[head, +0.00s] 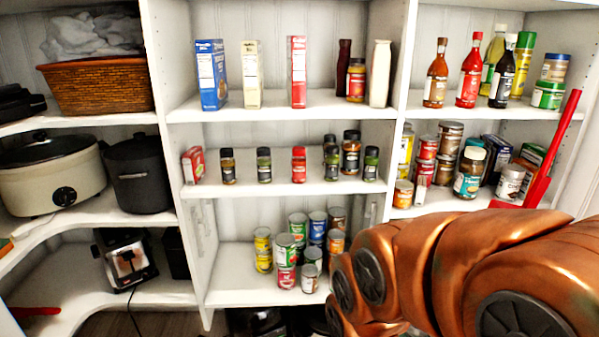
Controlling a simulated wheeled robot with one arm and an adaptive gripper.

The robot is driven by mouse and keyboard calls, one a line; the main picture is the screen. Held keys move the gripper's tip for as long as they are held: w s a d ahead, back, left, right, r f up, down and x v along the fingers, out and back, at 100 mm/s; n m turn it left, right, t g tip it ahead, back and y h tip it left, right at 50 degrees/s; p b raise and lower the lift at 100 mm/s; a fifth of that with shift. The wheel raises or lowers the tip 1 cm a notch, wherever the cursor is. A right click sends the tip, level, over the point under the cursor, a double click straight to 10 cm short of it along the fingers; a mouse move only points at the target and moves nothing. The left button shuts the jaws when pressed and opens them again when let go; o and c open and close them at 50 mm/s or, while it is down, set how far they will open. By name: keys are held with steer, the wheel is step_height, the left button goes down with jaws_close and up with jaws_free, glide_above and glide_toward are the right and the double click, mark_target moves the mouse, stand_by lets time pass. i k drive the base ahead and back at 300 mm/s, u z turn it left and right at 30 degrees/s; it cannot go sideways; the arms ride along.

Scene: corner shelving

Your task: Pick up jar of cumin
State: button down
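Several small spice jars with black lids stand upright on the middle shelf (282,186) of the centre unit in the head view. From the left there are a brown jar (228,167), a green jar (264,166) and a red jar (299,165), spaced apart. At the right a larger brown jar (351,153) and green jars (371,164) stand close together. The labels are too small to read, so I cannot tell which jar is the cumin. My orange arm fills the lower right, in front of the shelves.
Boxes, including a blue box (211,75), and bottles stand on the shelf above. Stacked cans (287,250) stand below. A small red box (194,165) is at the spice shelf's left end. Clear gaps separate the left jars.

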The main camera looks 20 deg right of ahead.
mark_target(227, 161)
steer(key=u, duration=0.05)
steer(key=k, duration=0.35)
steer(key=u, duration=0.45)
steer(key=i, duration=0.8)
steer(key=u, duration=0.85)
